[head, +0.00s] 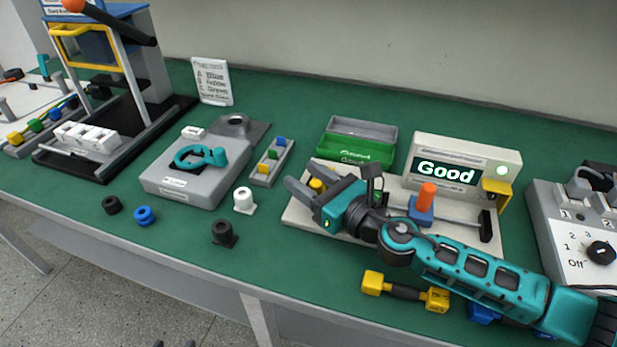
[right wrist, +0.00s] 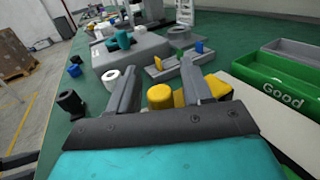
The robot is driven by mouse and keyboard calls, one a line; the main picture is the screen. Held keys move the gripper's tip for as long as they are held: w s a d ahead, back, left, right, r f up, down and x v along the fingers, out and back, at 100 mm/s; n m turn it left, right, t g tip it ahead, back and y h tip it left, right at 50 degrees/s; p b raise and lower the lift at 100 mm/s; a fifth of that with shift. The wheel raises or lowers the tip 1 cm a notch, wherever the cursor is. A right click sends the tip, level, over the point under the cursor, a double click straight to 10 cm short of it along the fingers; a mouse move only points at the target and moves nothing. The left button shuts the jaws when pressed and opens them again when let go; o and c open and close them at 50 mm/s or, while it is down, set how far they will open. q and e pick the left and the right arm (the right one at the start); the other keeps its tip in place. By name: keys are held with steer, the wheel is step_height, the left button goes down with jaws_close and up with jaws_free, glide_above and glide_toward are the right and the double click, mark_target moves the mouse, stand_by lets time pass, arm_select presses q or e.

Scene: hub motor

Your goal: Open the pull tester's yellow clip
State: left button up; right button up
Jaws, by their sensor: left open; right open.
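The pull tester (head: 455,165) stands on a pale base plate, its screen reading "Good" beside a lit green lamp. A yellow clip (head: 316,185) shows at the plate's left end, partly hidden by my right gripper (head: 301,174). In the right wrist view the clip (right wrist: 206,90) has a round yellow knob (right wrist: 160,97) beside it. My right gripper is open, its fingers either side of the yellow parts; contact cannot be told. Whether the clip is open or shut is unclear. Only the dark tips of my left gripper (head: 175,344) show at the bottom edge, away from the bench.
A green bin (head: 355,150) stands behind the plate. An orange-topped blue part (head: 424,205) is on the tester. A yellow-ended dumbbell-shaped tool (head: 405,291) lies in front, near my right arm. A grey fixture (head: 195,175) and loose dark, blue and white parts are to the left.

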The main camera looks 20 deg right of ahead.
steer(key=shift+c, duration=0.4)
jaws_close()
